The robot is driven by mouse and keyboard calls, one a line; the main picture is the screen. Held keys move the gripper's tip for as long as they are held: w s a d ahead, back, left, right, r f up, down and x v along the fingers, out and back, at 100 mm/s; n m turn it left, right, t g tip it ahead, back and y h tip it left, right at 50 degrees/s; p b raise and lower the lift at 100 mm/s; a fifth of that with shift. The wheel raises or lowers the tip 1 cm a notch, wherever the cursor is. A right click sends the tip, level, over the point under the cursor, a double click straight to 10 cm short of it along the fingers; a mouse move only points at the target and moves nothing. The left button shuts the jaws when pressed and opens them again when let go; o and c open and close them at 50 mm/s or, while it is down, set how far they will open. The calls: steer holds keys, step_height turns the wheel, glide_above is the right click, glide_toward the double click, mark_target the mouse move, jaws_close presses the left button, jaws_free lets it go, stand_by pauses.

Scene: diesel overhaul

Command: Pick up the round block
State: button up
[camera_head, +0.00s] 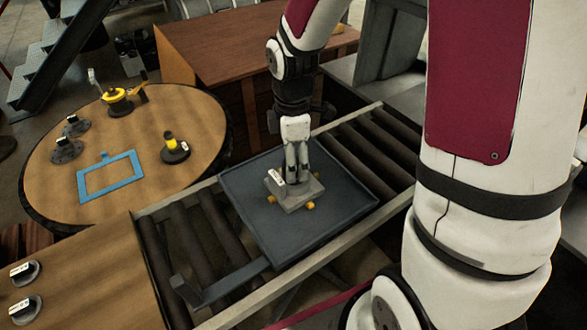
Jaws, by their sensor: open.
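My gripper (297,172) is open and points down over a dark tray. Its fingers are just above or at a grey, flat, angular block (288,198) with a white label and small yellow pieces at its lower edge. I cannot tell whether the fingers touch it. Several low round dark pieces show. One with a yellow top (174,150) and two with white labels, a rear one (74,125) and a front one (66,150), are on the round table. Two more labelled round pieces, an upper one (25,271) and a lower one (25,308), are at bottom left. I cannot tell which is the round block.
The dark tray (250,195) lies on a roller conveyor (215,230) with raised side rails. The round wooden table (130,185) holds a blue frame (110,177) and a yellow-and-black device (117,101). A wooden cabinet (225,50) stands behind. My arm blocks the right side.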

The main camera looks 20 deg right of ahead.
steer(key=shift+d+f, duration=0.1)
steer(key=shift+f, duration=1.45)
jaws_close()
steer(key=shift+r, duration=0.1)
